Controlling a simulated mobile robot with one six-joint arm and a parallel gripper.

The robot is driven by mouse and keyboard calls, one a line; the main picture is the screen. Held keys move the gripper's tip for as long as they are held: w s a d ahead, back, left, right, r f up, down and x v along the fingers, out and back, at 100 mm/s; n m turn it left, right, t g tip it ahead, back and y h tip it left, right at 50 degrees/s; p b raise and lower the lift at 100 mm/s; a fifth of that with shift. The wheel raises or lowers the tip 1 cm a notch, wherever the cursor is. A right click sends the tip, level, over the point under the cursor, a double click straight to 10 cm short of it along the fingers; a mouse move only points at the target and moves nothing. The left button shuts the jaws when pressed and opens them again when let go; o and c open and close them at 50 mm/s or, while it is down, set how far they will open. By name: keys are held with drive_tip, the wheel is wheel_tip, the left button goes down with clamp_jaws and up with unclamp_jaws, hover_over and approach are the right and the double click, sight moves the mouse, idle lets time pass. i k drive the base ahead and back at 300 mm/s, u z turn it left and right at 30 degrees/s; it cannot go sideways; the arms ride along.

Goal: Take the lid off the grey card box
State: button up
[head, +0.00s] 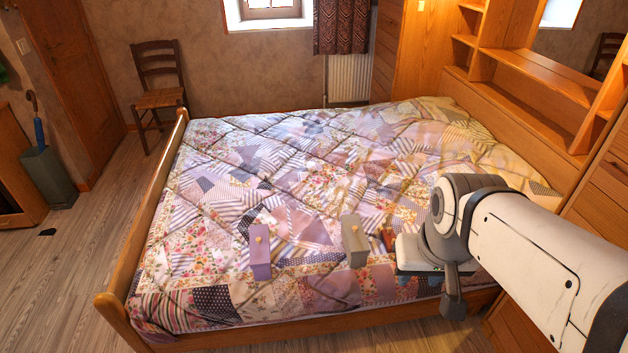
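The grey card box (357,253) stands on the patchwork quilt near the front of the bed. A small orange-yellow knob (354,229) shows on it near the top. The seam between lid and box is too small to make out. My gripper (408,254) is just right of the grey box, at the end of my white arm coming in from the right. There appears to be a gap between it and the box. Its fingers cannot be made out clearly, so I cannot tell whether it is open or shut.
A lilac box (260,258) with a similar knob stands left of the grey box. A small reddish-brown object (388,239) lies between the grey box and my gripper. The bed's wooden footboard (150,215) is at left. The quilt (290,165) behind is clear.

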sight(355, 234)
drive_tip(key=u, duration=0.3)
drive_tip(key=i, duration=1)
drive_tip(key=u, duration=0.1)
